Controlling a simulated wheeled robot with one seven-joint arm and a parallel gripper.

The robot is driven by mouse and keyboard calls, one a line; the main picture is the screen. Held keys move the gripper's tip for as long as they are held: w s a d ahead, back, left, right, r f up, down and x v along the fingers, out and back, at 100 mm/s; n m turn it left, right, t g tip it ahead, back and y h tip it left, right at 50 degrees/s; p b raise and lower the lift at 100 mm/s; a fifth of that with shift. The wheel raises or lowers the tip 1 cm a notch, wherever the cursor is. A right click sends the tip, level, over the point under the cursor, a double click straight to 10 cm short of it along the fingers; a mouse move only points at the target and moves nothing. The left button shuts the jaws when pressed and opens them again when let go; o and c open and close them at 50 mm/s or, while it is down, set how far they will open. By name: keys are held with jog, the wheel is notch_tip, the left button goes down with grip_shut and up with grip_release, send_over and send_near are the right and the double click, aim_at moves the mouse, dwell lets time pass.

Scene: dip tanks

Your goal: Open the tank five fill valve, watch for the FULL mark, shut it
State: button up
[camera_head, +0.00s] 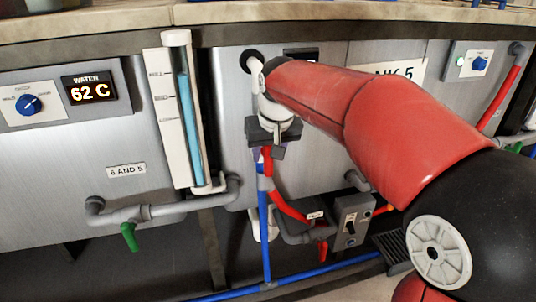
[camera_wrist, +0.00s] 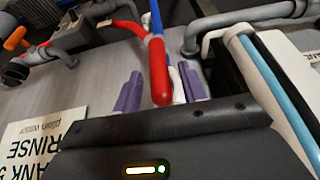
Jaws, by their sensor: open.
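The tank five front carries a sign (camera_head: 395,72), partly behind my arm; the wrist view shows it upside down as a TANK 5 RINSE sign (camera_wrist: 45,150). A sight gauge (camera_head: 178,130) stands left of my gripper. Its blue column (camera_head: 184,125) reaches near the upper mark, whose small lettering looks like FULL. My gripper (camera_head: 264,154) is open in front of the blue pipe (camera_head: 265,235). In the wrist view a red rounded bar (camera_wrist: 160,75) lies between the purple fingers (camera_wrist: 162,90), with gaps on both sides. The valve body is mostly hidden.
Left are a grey pipe with a green handle (camera_head: 129,237) and a WATER display (camera_head: 90,91) reading 62 C.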

jog(key=shift+w+a+f, duration=0.1)
jog(key=shift+w+f, duration=0.15)
jog(key=shift+f, duration=0.4)
grip_shut()
